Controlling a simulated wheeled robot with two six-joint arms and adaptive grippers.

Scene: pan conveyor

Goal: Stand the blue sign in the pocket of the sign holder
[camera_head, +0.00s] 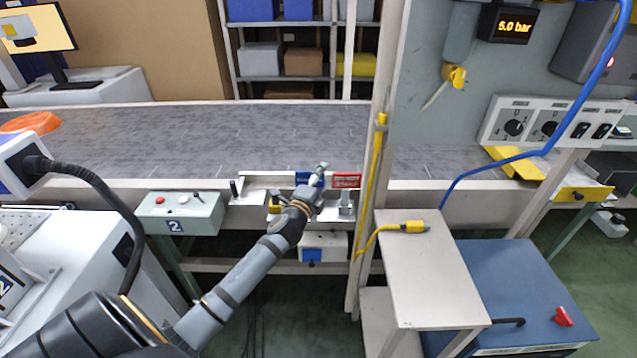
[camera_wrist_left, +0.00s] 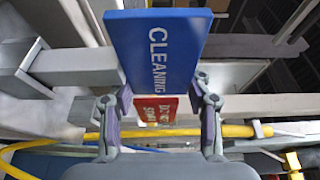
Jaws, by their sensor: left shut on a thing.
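The blue sign (camera_head: 301,178) shows at the front edge of the conveyor in the head view, partly hidden by my left gripper (camera_head: 317,178). In the left wrist view the blue sign (camera_wrist_left: 158,50) has white lettering reading "CLEANING". My left gripper (camera_wrist_left: 160,92) is shut on it, one finger at each side edge. A red sign (camera_head: 347,180) with white lettering is just right of the gripper; it also shows below the blue sign in the wrist view (camera_wrist_left: 155,108). A pale bracket (camera_head: 262,181) there seems to be the sign holder. Its pocket cannot be made out. My right gripper is not in view.
A pale upright post (camera_head: 371,190) with a yellow cable (camera_head: 370,183) stands close to the right of the red sign. A control box (camera_head: 180,212) is to the left. The grey conveyor belt (camera_head: 200,145) behind is largely clear.

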